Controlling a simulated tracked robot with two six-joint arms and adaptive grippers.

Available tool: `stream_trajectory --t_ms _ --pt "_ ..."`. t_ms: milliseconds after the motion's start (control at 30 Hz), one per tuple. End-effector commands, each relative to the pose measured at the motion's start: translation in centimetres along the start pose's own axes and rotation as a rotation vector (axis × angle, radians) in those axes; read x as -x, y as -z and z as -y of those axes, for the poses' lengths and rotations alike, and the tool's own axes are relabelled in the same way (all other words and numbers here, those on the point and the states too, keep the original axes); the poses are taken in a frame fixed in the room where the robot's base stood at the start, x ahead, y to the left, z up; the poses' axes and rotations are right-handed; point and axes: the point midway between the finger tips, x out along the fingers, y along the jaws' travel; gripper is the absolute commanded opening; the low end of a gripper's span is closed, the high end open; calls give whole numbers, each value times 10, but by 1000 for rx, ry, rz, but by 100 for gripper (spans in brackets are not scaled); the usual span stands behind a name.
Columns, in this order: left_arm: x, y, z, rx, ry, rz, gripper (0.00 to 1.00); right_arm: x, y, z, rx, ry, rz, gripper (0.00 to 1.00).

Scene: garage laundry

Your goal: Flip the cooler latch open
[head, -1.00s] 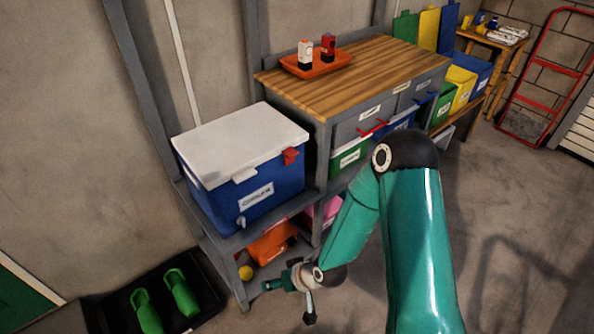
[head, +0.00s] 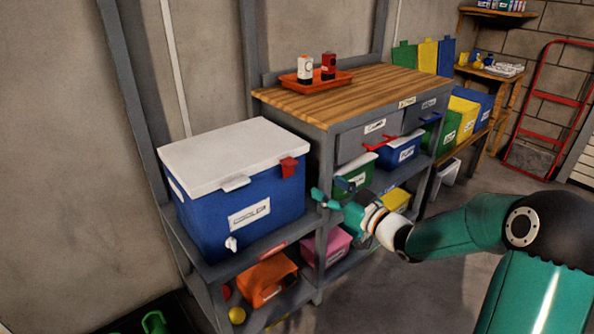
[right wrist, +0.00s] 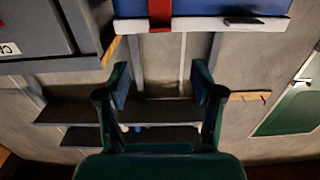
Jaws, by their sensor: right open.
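The blue cooler (head: 215,215) with a closed white lid (head: 225,150) stands on the grey shelf unit at left. Its red latch (head: 289,167) is at the lid's front edge, near the right corner. In the right wrist view the red latch (right wrist: 160,14) crosses the white lid edge (right wrist: 205,24) at the top of the picture, which looks upside down. My right gripper (head: 332,193) is open and empty, to the right of the cooler and slightly below the latch, apart from it. Its two spread fingers also show in the right wrist view (right wrist: 160,82). My left gripper is out of view.
A wooden worktop (head: 350,92) with an orange tray (head: 315,80) stands right of the cooler. A grey shelf post stands close behind my gripper. Green and blue bins (head: 398,152) sit under the worktop. An orange bin (head: 268,280) is below the cooler. Floor at right is open.

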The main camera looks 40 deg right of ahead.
Motion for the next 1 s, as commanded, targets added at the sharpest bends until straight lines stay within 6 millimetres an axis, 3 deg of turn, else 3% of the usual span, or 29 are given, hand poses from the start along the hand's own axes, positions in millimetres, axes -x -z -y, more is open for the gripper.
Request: stream_trajectory --t_ms 300,500,700,1000 --pt "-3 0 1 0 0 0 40 -72 -1 2 -1 3 -1 67" --pt "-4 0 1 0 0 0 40 -106 -1 1 -1 1 0 67" --pt "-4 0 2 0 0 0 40 -122 -1 0 -2 -1 1 67" --pt "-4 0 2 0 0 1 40 -125 -1 0 -2 -2 2 67"
